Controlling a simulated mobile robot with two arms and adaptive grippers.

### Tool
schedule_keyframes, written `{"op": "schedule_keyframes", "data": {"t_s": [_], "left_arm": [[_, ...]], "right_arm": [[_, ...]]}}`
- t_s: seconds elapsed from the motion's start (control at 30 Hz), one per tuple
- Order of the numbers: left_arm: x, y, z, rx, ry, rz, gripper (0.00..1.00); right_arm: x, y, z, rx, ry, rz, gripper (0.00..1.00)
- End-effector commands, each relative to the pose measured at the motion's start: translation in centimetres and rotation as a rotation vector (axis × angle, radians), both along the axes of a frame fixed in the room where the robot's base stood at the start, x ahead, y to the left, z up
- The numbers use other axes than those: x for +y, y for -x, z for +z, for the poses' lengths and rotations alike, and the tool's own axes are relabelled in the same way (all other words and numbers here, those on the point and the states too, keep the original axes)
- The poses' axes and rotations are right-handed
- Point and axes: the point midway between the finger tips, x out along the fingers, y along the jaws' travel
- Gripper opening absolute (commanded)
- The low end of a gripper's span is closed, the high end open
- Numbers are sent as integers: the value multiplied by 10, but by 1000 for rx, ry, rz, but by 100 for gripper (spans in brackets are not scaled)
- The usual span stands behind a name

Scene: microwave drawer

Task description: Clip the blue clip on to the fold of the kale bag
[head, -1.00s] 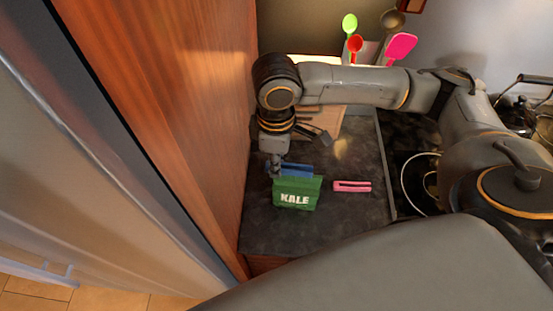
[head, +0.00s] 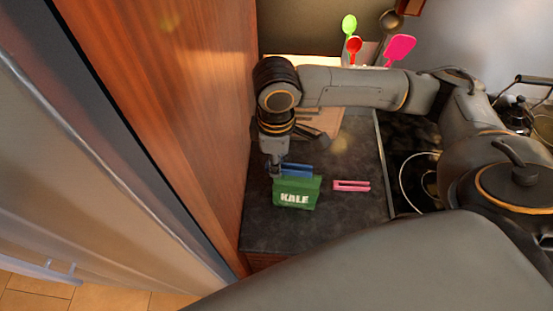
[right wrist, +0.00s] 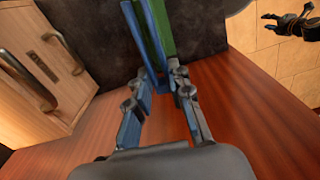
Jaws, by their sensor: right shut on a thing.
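The green kale bag (head: 296,194) stands on the dark counter, its white lettering facing the front. The blue clip (head: 298,168) is at the bag's top rear edge. My right gripper (head: 274,168) is at the clip's left end, pointing down. In the right wrist view my right gripper (right wrist: 163,84) is shut on the blue clip (right wrist: 146,38), with the green bag (right wrist: 161,24) close along its right side. I cannot tell whether the clip's jaws are around the fold or only beside it.
A pink clip (head: 351,186) lies on the counter (head: 335,220) right of the bag. A wooden panel (head: 205,120) rises close on the left. A wooden block (head: 322,120) stands behind. The stove (head: 410,175) is to the right. The counter's front is clear.

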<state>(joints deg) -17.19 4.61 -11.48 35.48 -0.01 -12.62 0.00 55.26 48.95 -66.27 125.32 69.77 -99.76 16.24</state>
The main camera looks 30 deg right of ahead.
Motion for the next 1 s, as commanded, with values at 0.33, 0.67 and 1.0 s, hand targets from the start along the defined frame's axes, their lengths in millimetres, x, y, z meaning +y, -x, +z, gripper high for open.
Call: {"op": "schedule_keyframes", "data": {"t_s": [0.33,0.67,1.0], "left_arm": [[0,0,4,0,0,0,40],[0,0,9,0,0,0,40],[0,0,9,-1,0,0,40]], "right_arm": [[0,0,0,1,0,0,8],[0,0,-4,0,0,0,8],[0,0,-4,0,0,0,8]]}}
